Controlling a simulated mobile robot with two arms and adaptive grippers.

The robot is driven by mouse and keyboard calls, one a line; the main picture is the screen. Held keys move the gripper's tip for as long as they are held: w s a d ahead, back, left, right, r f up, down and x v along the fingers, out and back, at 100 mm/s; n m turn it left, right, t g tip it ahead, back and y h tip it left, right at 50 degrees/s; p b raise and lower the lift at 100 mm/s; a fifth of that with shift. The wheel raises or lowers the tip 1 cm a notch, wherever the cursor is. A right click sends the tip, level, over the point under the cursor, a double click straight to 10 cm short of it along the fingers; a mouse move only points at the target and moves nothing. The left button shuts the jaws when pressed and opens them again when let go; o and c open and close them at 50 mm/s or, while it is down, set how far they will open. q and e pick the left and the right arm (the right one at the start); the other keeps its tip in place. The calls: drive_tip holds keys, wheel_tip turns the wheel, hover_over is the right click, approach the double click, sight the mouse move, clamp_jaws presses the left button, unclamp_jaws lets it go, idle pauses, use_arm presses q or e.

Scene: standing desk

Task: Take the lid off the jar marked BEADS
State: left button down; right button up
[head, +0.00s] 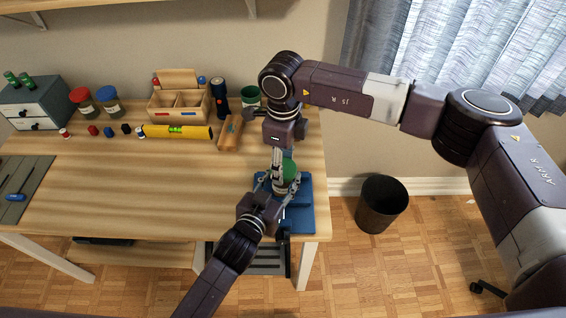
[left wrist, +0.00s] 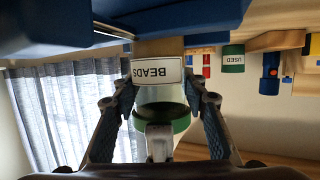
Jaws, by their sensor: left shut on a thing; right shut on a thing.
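The jar marked BEADS (left wrist: 157,72) shows its white label upside down in the left wrist view, with a green lid (left wrist: 180,125) at its end. In the head view the green lid (head: 289,170) is near the desk's front right corner, partly hidden by my grippers. My left gripper (head: 268,184) is shut on the jar body, one finger on each side; it also shows in the left wrist view (left wrist: 160,103). My right gripper (head: 278,172) comes down from above and is shut on the lid. I cannot tell whether the lid is seated or loose.
A blue fixture (head: 300,216) lies at the desk corner under the jar. Behind stand a wooden block (head: 230,133), a green can (head: 250,96) and a wooden organizer (head: 181,102). A yellow level (head: 178,132) lies further left. The middle of the desk (head: 150,190) is clear.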

drive_tip(key=n, duration=1)
drive_tip(key=shift+n, duration=0.3)
drive_tip(key=n, duration=0.4)
drive_tip(key=shift+w+r+n, duration=0.1)
drive_tip(key=shift+n, duration=0.3)
drive_tip(key=shift+r, duration=0.15)
drive_tip(key=shift+r, duration=0.95)
drive_tip(key=shift+r, duration=2)
use_arm(q)
drive_tip(key=c, duration=1.1)
unclamp_jaws()
